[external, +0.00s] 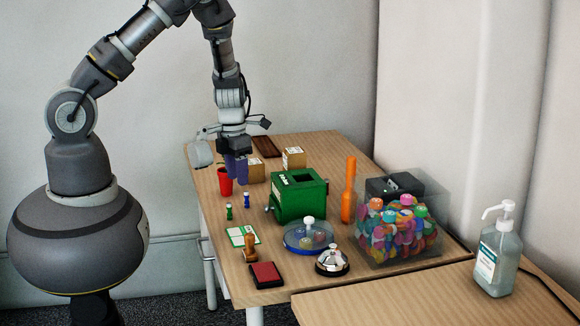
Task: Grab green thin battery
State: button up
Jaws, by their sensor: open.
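A small, thin green upright piece (229,211), which looks like the green battery, stands on the table near its left side. A similar small blue piece (247,200) stands just right of it and slightly farther back.
A green box (298,198) stands right of the small pieces. Cardboard boxes (294,157) are behind. A green-and-white card (242,236), a wooden stamp (250,249), a red ink pad (265,274), a domed dish (306,238) and a bell (332,262) lie nearer the front.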

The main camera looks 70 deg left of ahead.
aim_at(230, 202)
jog(key=s+f, duration=0.1)
jog(key=f+n, duration=0.1)
jog(key=s+f+n, duration=0.1)
jog(key=shift+s+a+g+b, duration=0.3)
jog(key=shift+s+a, duration=0.05)
notch_tip(230, 202, down, 2)
jog(key=shift+f+b, duration=0.1)
jog(key=shift+b, duration=0.5)
notch_tip(230, 202, down, 5)
jog(key=b, duration=0.3)
jog(key=shift+w, duration=0.15)
jog(key=shift+r, duration=0.2)
jog(key=shift+c, duration=0.3)
grip_shut()
